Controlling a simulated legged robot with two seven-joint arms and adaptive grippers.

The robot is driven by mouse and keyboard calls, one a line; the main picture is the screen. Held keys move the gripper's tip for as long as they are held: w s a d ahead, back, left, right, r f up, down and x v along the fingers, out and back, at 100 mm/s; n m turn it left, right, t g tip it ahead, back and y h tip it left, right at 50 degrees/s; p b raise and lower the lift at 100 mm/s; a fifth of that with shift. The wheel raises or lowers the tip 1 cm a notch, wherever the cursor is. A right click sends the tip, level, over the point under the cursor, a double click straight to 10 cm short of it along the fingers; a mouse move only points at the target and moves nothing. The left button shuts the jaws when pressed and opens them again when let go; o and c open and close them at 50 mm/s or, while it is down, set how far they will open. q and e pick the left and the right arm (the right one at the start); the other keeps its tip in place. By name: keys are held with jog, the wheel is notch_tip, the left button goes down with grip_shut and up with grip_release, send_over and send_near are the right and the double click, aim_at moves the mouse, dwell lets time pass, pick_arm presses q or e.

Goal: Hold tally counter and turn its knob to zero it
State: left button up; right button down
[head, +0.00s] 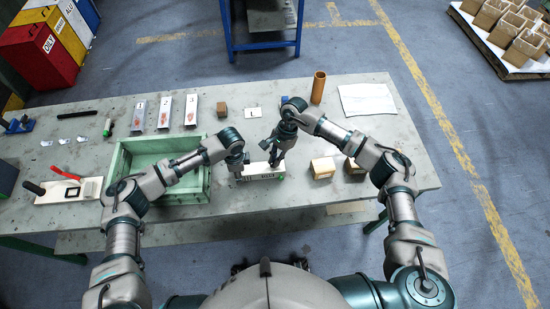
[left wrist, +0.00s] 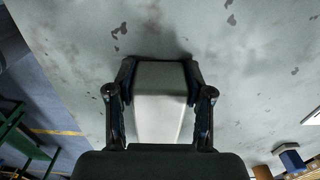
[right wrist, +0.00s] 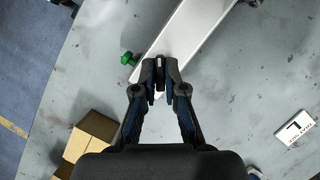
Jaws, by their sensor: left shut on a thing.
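The tally counter (head: 263,171) is a white box lying on the grey table, with dark windows along its near side and a green knob (head: 281,178) at its right end. My left gripper (head: 240,171) is shut on the counter's left end; in the left wrist view the white body (left wrist: 160,108) sits between both fingers. My right gripper (head: 273,161) is above the counter's right part. In the right wrist view its fingertips (right wrist: 160,68) are drawn close together in front of the white body, and the green knob (right wrist: 127,58) is beside them to the left, outside the fingers.
A green tray (head: 207,185) is left of the counter. Cardboard boxes (head: 322,168) stand to its right.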

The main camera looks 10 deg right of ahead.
dwell(0.4)
pick_arm(q)
jog(key=shift+d, duration=0.1)
pick_arm(e)
jog(key=m, duration=0.2)
jog(key=m+t, duration=0.1)
jog(key=m, duration=0.1)
jog(key=shift+t+y, duration=0.3)
jog(key=shift+s+m+t, duration=0.1)
jog(key=shift+m+t, duration=0.5)
jog(key=shift+m, duration=1.1)
jog(key=c, duration=1.2)
grip_release()
jog(key=shift+c, duration=0.2)
jog(key=shift+r, duration=0.1)
